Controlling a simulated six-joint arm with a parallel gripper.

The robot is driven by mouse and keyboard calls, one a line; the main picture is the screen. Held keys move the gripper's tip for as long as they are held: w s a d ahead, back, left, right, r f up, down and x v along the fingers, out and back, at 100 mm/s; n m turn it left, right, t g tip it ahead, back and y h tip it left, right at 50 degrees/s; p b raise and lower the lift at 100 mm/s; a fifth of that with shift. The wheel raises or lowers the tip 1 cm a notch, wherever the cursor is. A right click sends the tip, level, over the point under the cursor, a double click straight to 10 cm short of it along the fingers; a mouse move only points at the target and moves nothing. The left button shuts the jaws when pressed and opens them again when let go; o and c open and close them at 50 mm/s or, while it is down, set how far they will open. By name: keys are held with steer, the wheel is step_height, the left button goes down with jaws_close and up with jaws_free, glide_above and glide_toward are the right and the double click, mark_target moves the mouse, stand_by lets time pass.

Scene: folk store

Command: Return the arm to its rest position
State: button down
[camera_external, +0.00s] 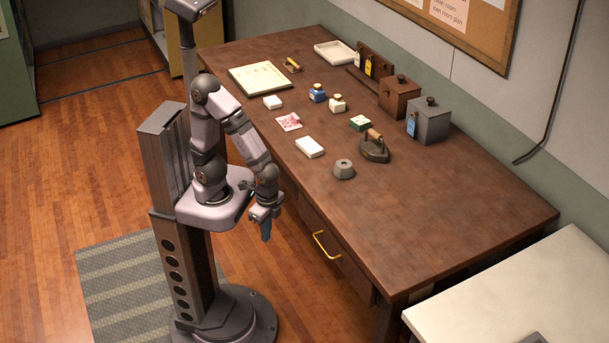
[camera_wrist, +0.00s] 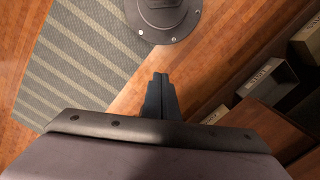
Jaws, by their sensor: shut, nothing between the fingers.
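My gripper (camera_external: 265,232) hangs pointing down beside the front edge of the wooden table, over the floor. It is shut and empty. In the wrist view my gripper (camera_wrist: 161,80) shows its two fingers together, above the wood floor. My arm is folded close to its column, and its base stands on the floor in front of the table. No object is near the fingers.
The brown table (camera_external: 450,220) holds a flat iron (camera_external: 374,150), a grey weight (camera_external: 344,169), a white box (camera_external: 310,147), ink bottles and two lidded boxes. A drawer with a yellow handle (camera_external: 326,246) is right of my gripper. A striped rug (camera_external: 120,290) lies under my base.

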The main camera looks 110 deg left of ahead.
steer(key=w+a+r+n+t, duration=0.1)
steer(key=w+a+r+n, duration=0.15)
steer(key=a, duration=0.25)
step_height(320, 180, up, 17)
steer(key=p, duration=1.7)
steer(key=shift+s+f, duration=0.15)
steer(key=shift+s, duration=0.15)
